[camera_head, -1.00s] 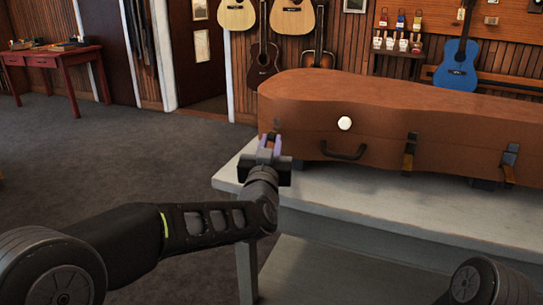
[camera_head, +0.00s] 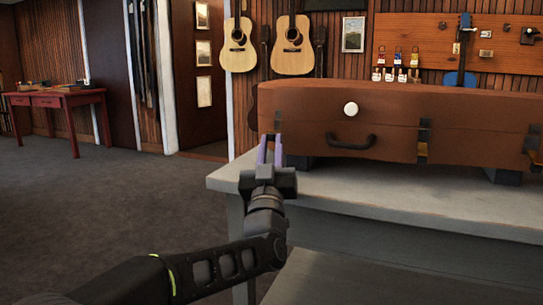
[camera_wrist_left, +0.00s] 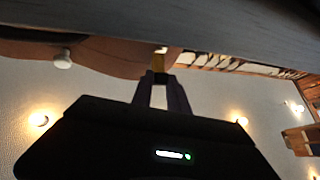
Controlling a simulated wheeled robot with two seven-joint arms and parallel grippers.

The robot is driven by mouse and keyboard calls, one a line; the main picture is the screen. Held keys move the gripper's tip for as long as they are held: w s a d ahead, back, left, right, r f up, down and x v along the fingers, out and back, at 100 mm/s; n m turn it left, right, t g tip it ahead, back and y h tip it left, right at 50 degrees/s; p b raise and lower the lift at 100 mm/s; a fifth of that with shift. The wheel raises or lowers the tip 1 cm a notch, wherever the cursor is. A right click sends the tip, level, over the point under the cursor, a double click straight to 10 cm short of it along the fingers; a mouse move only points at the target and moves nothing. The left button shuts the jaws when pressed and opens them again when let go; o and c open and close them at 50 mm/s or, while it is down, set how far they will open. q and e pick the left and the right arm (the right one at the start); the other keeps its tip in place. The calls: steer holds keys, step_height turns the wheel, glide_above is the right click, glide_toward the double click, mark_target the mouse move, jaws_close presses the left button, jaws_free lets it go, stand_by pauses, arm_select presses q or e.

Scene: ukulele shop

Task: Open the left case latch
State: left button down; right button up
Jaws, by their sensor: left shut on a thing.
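The brown instrument case (camera_head: 310,112) lies on the grey bench, its front side facing me. My left gripper (camera_head: 270,150) is at the left end of the case's front, its two purple-grey fingers pointing up and forward. In the left wrist view the fingers are shut on the left case latch (camera_wrist_left: 160,64), a small dark piece with a gold part at the fingertips. The fingers mostly hide this latch in the head view. Two other latches, a middle one (camera_head: 423,140) and a right one (camera_head: 535,148), sit along the front. My right gripper is not in view.
The case has a black handle (camera_head: 350,141) and a round white knob (camera_head: 351,109) right of my left gripper. The grey bench (camera_head: 330,188) has a bare front strip. Guitars (camera_head: 238,45) hang behind. The carpet to the left is clear.

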arm_select(q)
steer(key=shift+a, duration=0.2)
steer(key=c, duration=1.3)
jaws_free()
steer(key=shift+c, duration=0.2)
steer(key=shift+d, duration=0.1)
steer(key=shift+s+f, duration=0.3)
steer(key=shift+s, duration=0.1)
steer(key=p+v, duration=0.1)
steer(key=v, duration=0.5)
steer(key=shift+s+f, duration=0.2)
steer(key=shift+s, duration=0.1)
